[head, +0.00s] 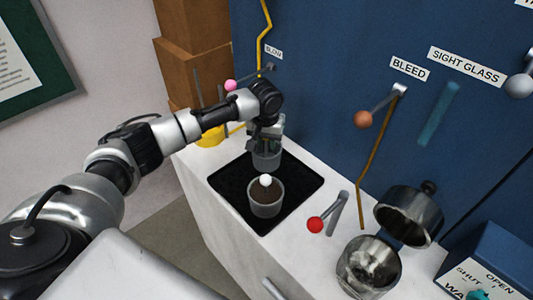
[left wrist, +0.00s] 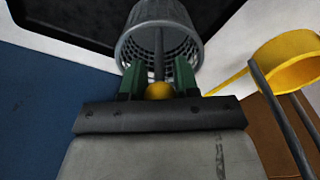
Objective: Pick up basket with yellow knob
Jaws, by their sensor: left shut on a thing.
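The basket with the yellow knob (left wrist: 160,91) shows in the left wrist view as a grey perforated basket (left wrist: 150,17) with a thin upright stem. My left gripper (left wrist: 158,82) is shut on the stem, just beyond the knob. In the head view the left gripper (head: 267,138) is over the back part of the black tray, with the grey basket (head: 266,160) below its fingers. The knob is hidden by the gripper there. I cannot tell whether the basket touches the tray. My right gripper is not in view.
A second grey basket with a white knob (head: 265,181) and dark contents stands on the black tray (head: 228,183). A red-knobbed lever (head: 315,225) and an open metal pot (head: 368,265) are to the right. A yellow ring-shaped thing (head: 209,135) is behind left.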

